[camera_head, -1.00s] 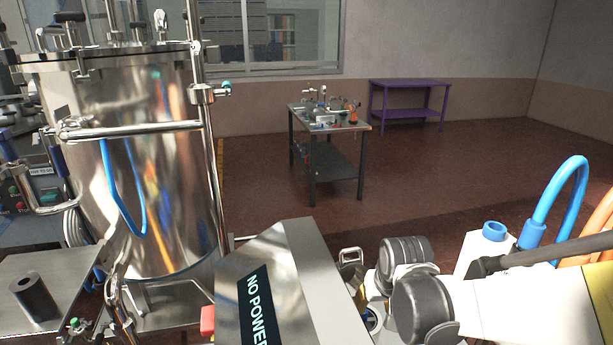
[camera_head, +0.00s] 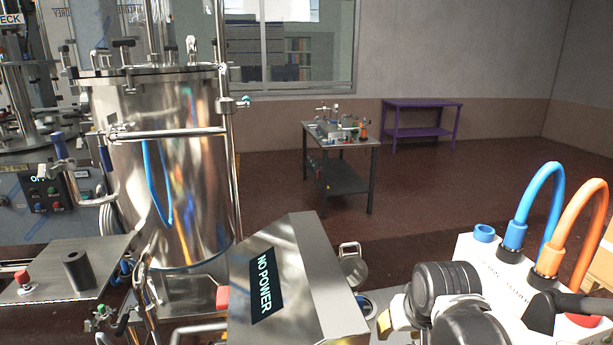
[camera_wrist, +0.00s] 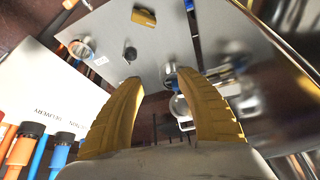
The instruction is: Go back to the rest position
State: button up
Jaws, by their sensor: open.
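My gripper (camera_wrist: 160,82) shows in the wrist view as two yellow ribbed fingers, spread apart with nothing between them. Beyond the fingers lies a grey metal plate (camera_wrist: 125,45) with small fittings on it. In the head view my arm's dark-capped joints are at the lower right, and my gripper's fingers cannot be made out there. The arm is beside a slanted metal housing (camera_head: 330,290) with a "NO POWER" display (camera_head: 263,285).
A large steel tank (camera_head: 190,190) stands at the left. A white box (camera_head: 484,255) with blue and orange hoses (camera_head: 590,220) is at the right, close to my arm. A small work table (camera_head: 345,180) and a purple table (camera_head: 425,130) stand further back, with open floor around them.

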jog(key=s+r+t, duration=0.1)
jog(key=s+r, duration=0.4)
jog(key=s, duration=0.6)
jog(key=shift+s+t, duration=0.3)
jog(key=shift+t, duration=0.1)
jog(key=shift+r, duration=0.1)
